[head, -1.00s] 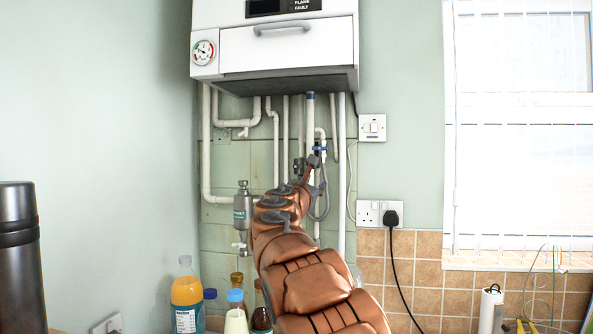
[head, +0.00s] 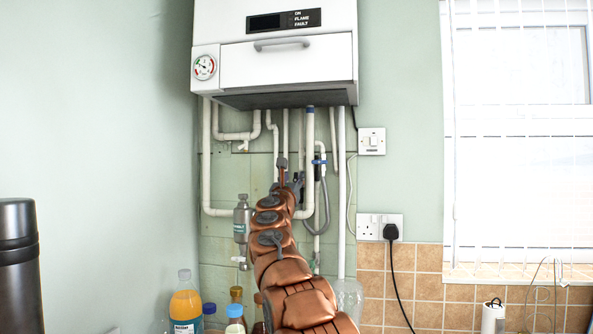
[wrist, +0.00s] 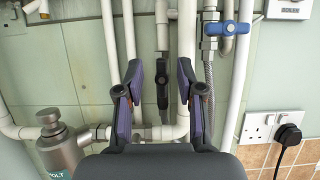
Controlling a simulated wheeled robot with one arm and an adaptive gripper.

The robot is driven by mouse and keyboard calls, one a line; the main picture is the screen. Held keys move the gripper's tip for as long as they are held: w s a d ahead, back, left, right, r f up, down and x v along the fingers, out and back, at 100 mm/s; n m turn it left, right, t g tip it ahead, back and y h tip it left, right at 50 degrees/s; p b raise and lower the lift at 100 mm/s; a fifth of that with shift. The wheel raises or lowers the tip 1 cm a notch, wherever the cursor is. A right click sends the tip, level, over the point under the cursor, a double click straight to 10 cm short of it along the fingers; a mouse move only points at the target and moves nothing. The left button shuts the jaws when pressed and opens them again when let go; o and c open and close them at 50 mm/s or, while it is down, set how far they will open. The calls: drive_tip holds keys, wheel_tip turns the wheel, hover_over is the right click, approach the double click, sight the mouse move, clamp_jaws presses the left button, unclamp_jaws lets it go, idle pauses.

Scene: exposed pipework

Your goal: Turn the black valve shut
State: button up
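The black valve (wrist: 163,84) shows in the wrist view on a vertical pipe, its dark handle appearing upright, in line with the pipe. My gripper (wrist: 160,76) is open, with one finger on each side of the valve. I see gaps between the fingers and the handle; the depth between them is hard to judge. In the head view my gripper (head: 288,176) is in front of the pipes under the boiler, and my arm hides most of the valve area.
A blue valve (wrist: 226,28) with a braided hose is on the pipe to the right. A grey filter canister (wrist: 61,142) is at lower left. A socket with a black plug (head: 391,231) is to the right. Bottles (head: 186,300) stand below. The white boiler (head: 275,50) hangs above.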

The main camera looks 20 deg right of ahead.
sight(296, 175)
drive_tip(key=shift+w+d+r, duration=0.15)
drive_tip(key=shift+w+d, duration=0.15)
drive_tip(key=shift+w, duration=0.1)
drive_tip(key=shift+w+d+r+p, duration=0.3)
drive_tip(key=shift+w+r+p, duration=0.15)
drive_tip(key=shift+p, duration=0.45)
drive_tip(key=shift+w+d+p, duration=0.4)
drive_tip(key=shift+w+p, duration=0.15)
clamp_jaws()
